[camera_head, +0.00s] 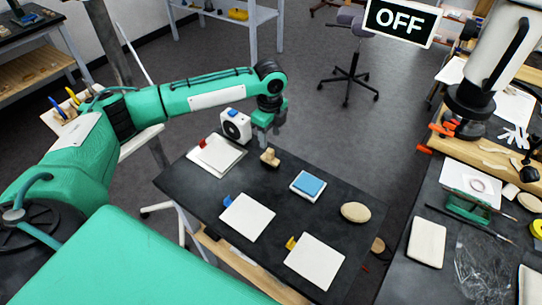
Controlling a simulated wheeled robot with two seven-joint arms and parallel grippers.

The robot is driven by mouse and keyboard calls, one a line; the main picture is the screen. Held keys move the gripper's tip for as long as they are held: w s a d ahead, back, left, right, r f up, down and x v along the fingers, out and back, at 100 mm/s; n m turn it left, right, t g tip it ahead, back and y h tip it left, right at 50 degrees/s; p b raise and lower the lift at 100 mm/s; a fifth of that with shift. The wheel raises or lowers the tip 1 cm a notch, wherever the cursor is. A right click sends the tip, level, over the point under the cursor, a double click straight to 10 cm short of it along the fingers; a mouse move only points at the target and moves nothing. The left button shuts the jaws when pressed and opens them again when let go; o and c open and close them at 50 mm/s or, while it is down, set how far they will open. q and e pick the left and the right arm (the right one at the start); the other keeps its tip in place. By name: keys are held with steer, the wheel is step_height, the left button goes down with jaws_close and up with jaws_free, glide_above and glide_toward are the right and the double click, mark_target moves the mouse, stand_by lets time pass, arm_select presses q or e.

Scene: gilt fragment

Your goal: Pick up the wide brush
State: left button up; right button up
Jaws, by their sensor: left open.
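A small tan wooden piece (270,157), which may be the wide brush, stands on the dark table (325,203) near its far edge. Its bristles cannot be made out. My left gripper (262,138) points down just above and slightly left of it, and looks empty. Its fingers are small here, and the gap between them is hard to see. Whether they touch the wooden piece cannot be told. My right gripper does not show.
White square boards (316,262) with coloured tags, a blue pad (308,184) and a tan oval (355,212) lie on the table. A white box-like device (236,126) stands left of the gripper. A cluttered bench (408,270) is on the right.

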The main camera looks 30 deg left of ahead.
mark_target(270, 150)
arm_select(q)
step_height(270, 150, down, 3)
steer(key=shift+r, duration=0.1)
steer(key=shift+w+f, duration=0.15)
steer(key=shift+f, duration=0.2)
steer(key=shift+f+p, duration=0.6)
step_height(270, 150, down, 4)
steer(key=shift+r+p, duration=0.2)
steer(key=shift+p, duration=0.45)
steer(key=shift+f, duration=0.3)
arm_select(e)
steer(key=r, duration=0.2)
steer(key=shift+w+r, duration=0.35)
arm_select(q)
steer(key=shift+c, duration=0.7)
jaws_close()
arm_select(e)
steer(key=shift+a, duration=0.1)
